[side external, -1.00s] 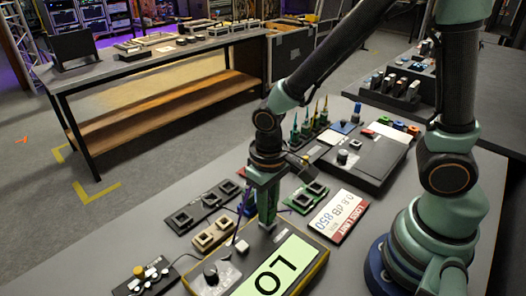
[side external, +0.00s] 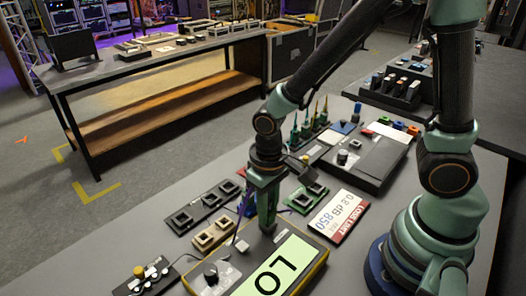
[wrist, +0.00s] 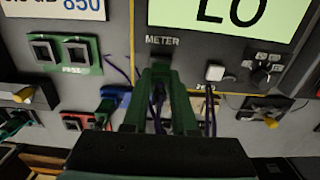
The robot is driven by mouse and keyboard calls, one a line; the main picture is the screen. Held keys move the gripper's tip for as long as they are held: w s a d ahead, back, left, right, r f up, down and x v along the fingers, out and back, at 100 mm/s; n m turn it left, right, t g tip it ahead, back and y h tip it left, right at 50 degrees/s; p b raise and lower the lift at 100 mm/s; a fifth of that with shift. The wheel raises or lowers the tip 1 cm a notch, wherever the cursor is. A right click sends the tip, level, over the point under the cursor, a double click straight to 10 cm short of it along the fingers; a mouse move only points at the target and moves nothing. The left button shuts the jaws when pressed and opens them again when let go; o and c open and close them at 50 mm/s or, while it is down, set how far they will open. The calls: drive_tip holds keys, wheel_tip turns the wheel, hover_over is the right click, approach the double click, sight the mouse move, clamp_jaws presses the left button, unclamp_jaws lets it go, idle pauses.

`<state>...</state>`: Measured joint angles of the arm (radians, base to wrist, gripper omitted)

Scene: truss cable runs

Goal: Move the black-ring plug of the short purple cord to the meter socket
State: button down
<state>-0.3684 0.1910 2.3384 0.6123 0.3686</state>
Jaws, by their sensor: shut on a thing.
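My gripper (side external: 267,229) points down at the back edge of the yellow-edged meter (side external: 308,281), which has a green LO display. In the wrist view my gripper (wrist: 160,75) has its green fingers closed on a dark plug, mostly hidden between them. I cannot make out its ring colour. A purple cord (wrist: 154,112) hangs by the fingers. The METER label (wrist: 162,40) is just beyond the fingertips. The meter socket is hidden by the fingers, so I cannot tell whether the plug is in it.
A white button (wrist: 215,73) and a black knob (wrist: 262,76) are right of the fingers. A green two-socket block (wrist: 64,53) and a blue block (wrist: 115,97) lie left. Beige (side external: 214,235) and dark socket blocks (side external: 200,208) stand behind the meter.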

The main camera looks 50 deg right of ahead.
drive_tip(key=shift+f, duration=0.35)
idle(0.6)
drive_tip(key=c, duration=0.6)
unclamp_jaws()
drive_tip(key=shift+r, duration=0.1)
drive_tip(key=shift+r, duration=2.4)
drive_tip(key=shift+r, duration=0.1)
drive_tip(key=shift+r, duration=1.9)
